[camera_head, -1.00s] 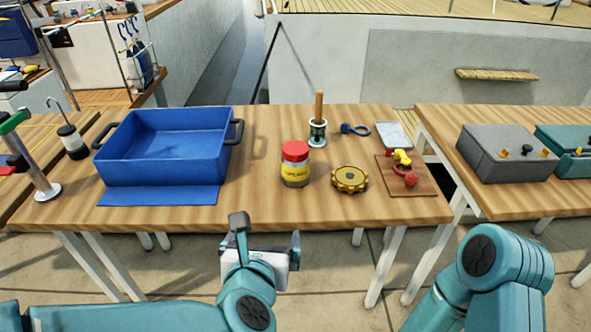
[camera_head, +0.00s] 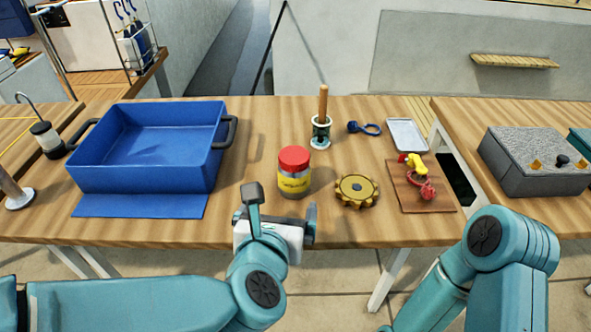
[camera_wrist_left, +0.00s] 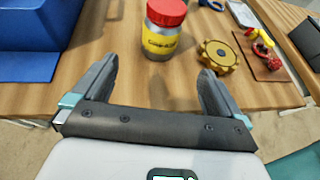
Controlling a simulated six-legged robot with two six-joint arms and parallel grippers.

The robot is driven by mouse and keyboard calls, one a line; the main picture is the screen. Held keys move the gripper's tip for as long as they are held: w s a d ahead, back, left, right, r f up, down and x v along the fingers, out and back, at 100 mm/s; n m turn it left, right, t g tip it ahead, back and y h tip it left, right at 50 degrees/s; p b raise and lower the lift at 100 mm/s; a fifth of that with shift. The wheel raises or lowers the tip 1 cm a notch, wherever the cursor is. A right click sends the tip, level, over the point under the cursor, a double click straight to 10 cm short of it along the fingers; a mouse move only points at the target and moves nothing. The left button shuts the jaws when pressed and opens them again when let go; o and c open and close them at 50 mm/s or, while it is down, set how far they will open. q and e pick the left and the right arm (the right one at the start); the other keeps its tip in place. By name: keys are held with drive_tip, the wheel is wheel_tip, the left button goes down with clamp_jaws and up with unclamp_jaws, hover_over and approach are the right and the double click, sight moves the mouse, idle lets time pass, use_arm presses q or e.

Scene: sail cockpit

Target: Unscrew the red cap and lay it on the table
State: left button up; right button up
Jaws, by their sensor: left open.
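The red cap (camera_head: 294,159) sits on top of an upright jar (camera_head: 293,182) with a yellow label, near the middle of the wooden table (camera_head: 250,222). In the left wrist view the red cap (camera_wrist_left: 167,11) and the jar (camera_wrist_left: 160,42) are beyond the fingers, apart from them. My left gripper (camera_head: 283,207) is at the table's front edge, just in front of the jar. Its fingers (camera_wrist_left: 154,80) are spread with nothing between them. My right arm shows at the lower right, but its gripper is out of view.
A blue bin (camera_head: 150,177) stands left of the jar, with a blue mat in front. A yellow gear-like wheel (camera_head: 356,190) lies close right of the jar. A cup with a wooden handle (camera_head: 321,132) stands behind. A brown board (camera_head: 410,196) holds red and yellow parts.

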sight(291, 185)
use_arm(q)
drive_tip(key=x, duration=1)
drive_tip(key=shift+w+f+b, duration=0.15)
drive_tip(key=shift+f+b, duration=0.1)
drive_tip(key=shift+b, duration=0.15)
drive_tip(key=x, duration=0.5)
drive_tip(key=shift+f, duration=0.4)
drive_tip(key=shift+c, duration=0.3)
drive_tip(key=shift+r, duration=0.1)
drive_tip(key=c, duration=1.2)
wheel_tip(291, 185, up, 20)
drive_tip(key=p, duration=0.8)
